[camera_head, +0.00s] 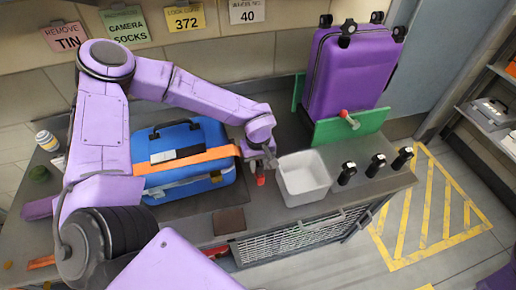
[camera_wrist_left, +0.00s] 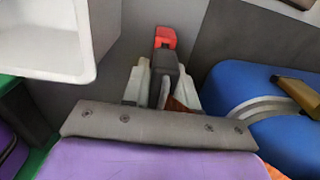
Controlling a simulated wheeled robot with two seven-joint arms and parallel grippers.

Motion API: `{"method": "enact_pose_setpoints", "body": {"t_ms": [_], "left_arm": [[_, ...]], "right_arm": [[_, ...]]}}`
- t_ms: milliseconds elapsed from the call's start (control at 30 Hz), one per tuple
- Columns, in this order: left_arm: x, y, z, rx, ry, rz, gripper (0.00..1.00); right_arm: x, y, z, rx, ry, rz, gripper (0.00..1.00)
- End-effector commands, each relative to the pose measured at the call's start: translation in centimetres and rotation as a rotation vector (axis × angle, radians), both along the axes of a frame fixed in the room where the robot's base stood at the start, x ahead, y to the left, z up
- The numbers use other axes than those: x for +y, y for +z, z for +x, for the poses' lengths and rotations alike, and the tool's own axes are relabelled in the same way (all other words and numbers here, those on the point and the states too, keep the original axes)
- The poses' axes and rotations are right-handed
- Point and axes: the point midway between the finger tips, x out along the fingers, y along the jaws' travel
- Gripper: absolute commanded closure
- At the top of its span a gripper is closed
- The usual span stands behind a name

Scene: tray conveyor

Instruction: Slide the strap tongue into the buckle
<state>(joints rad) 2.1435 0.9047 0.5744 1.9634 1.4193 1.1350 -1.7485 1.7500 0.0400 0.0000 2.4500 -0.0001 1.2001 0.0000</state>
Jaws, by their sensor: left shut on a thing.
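A blue case (camera_head: 190,180) lies on the bench with an orange strap (camera_head: 190,161) across its top, running right toward my left gripper. My left gripper (camera_head: 266,160) is just right of the case. In the left wrist view its fingers (camera_wrist_left: 154,88) are shut on a dark block (camera_wrist_left: 168,72), which looks like the strap tongue, with orange strap beside it. A red piece (camera_wrist_left: 165,37), perhaps the buckle, shows just past the block; it also shows in the head view (camera_head: 260,179). I cannot tell whether block and red piece touch or join. My right gripper is out of view.
A white bin (camera_head: 303,178) stands close right of my left gripper. Several black-topped items (camera_head: 376,166) stand right of it. A purple suitcase (camera_head: 350,75) stands behind a green panel (camera_head: 345,127). A jar (camera_head: 46,140) is at the far left.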

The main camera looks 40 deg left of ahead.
Motion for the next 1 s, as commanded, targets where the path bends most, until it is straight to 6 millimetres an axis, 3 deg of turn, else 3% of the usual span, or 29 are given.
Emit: {"method": "enact_pose_setpoints", "body": {"t_ms": [500, 533, 600, 867, 1000], "left_arm": [[0.0, -1.4, 0.0, 0.001, 0.000, 0.001, 1.00], [0.0, -1.3, 0.0, 0.001, 0.000, 0.001, 0.66], [0.0, -1.3, 0.0, 0.001, 0.000, 0.001, 0.43], [0.0, -1.3, 0.0, 0.001, 0.000, 0.000, 0.43], [0.0, 0.0, 0.1, -0.003, 0.001, -0.001, 0.43]], "right_arm": [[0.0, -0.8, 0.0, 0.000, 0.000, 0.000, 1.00], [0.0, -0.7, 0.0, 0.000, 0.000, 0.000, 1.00], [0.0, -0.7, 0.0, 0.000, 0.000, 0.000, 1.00], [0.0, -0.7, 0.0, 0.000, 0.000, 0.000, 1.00], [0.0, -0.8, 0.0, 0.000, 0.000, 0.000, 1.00]]}}
